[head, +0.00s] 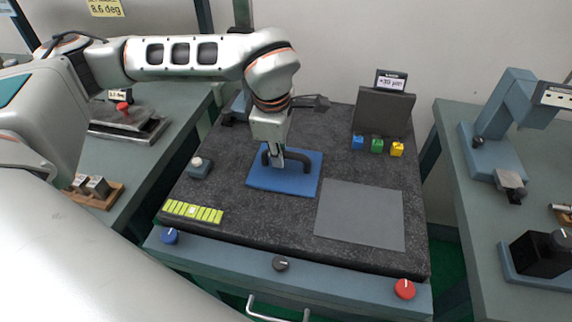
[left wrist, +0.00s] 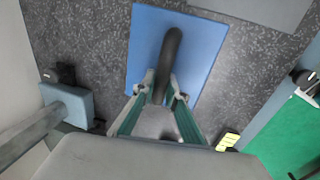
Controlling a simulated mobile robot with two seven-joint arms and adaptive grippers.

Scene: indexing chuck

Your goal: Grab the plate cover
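The plate cover (head: 258,182) is a flat blue plate with a black bar handle (head: 299,159). It lies on the dark speckled mat of the middle bench. My left gripper (head: 278,163) points down at the handle, between its two ends. In the left wrist view, the blue cover (left wrist: 203,48) fills the upper middle and its handle (left wrist: 172,46) runs down between my left fingertips (left wrist: 163,90). The fingertips lie close against both sides of the handle and look shut on it. The lower part of the handle is partly hidden by the fingers. My right gripper is not in view.
A bare grey square (head: 360,215) lies right of the cover. Blue, green and yellow blocks (head: 377,145) stand before a dark upright panel (head: 383,112) at the back. A yellow-green strip (head: 193,211) lies front left. Knobs, including a red one (head: 405,289), line the front edge.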

